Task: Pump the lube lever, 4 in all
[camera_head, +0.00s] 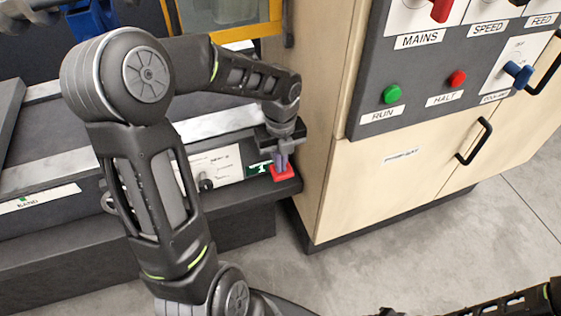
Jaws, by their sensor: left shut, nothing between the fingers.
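My left arm reaches in over the machine bed, and my left gripper (283,160) points down with its fingers shut and nothing between them. The fingertips are at a small red part (282,172), which looks like the lube lever's handle. It sits at the right end of the dark bed, beside a small green label (259,168). I cannot tell whether the fingers touch the red part or are just above it. The lever's lower part is hidden or too small to make out. My right arm shows at the bottom right edge, and its gripper is not clearly in view.
A pale cabinet (330,190) stands just right of the left gripper. Its grey panel carries a green RUN button (392,94), a red HALT button (457,78) and a blue-handled switch (517,72). Black door handles (476,142) stick out. The grey floor (400,250) in front is clear.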

